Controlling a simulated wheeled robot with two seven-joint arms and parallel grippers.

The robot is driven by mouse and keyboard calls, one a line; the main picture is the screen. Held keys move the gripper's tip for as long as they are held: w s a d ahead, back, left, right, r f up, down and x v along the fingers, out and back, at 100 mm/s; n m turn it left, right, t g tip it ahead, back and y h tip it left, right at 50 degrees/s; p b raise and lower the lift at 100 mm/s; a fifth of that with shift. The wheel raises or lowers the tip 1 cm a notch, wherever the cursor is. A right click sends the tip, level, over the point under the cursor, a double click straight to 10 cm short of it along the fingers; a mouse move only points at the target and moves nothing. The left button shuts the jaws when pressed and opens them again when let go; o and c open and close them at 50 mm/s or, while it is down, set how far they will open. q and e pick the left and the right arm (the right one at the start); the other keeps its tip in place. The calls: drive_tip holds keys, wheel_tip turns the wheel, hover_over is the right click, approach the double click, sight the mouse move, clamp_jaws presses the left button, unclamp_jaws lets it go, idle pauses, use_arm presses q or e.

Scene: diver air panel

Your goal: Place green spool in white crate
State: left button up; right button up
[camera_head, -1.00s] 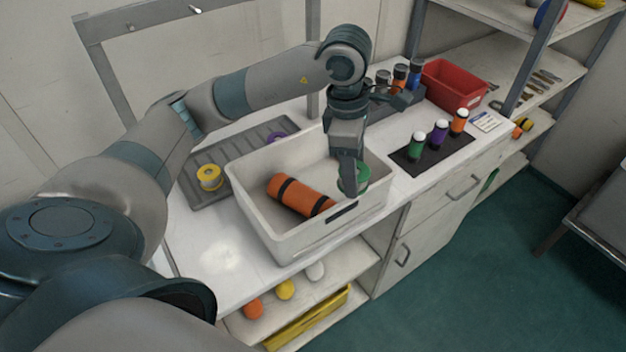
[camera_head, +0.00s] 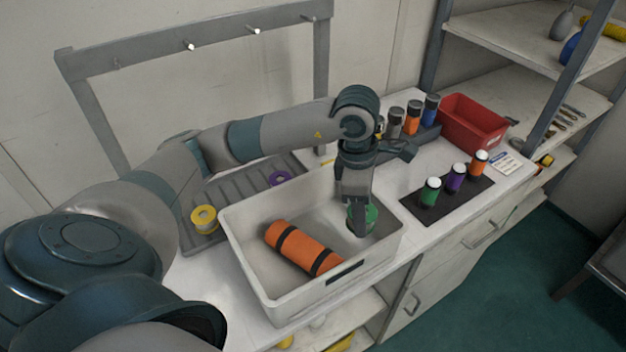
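The white crate (camera_head: 249,262) stands on the counter with an orange roll with dark bands (camera_head: 302,247) inside it. My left gripper (camera_head: 361,226) points down into the crate's right end. It is shut on the green spool (camera_head: 370,214), which is partly hidden behind the finger. The spool is within the crate's walls, to the right of the orange roll; I cannot tell whether it touches the crate floor. My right gripper is not in view.
A dark mat (camera_head: 450,202) with several capped bottles and a red bin (camera_head: 470,122) are to the right.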

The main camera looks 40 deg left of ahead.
use_arm(q)
drive_tip(key=p, duration=0.2)
hover_over(358, 251)
drive_tip(key=f, duration=0.5)
drive_tip(key=shift+s+a+f, duration=0.1)
drive_tip(key=shift+a+f, duration=0.05)
drive_tip(key=shift+a, duration=0.2)
drive_tip(key=shift+f, duration=0.45)
drive_tip(key=shift+f+p, duration=0.4)
drive_tip(key=shift+f, duration=0.1)
wheel_tip(358, 251, down, 3)
drive_tip(key=shift+r+p, duration=0.2)
drive_tip(key=shift+p, duration=0.2)
drive_tip(key=shift+f, duration=0.1)
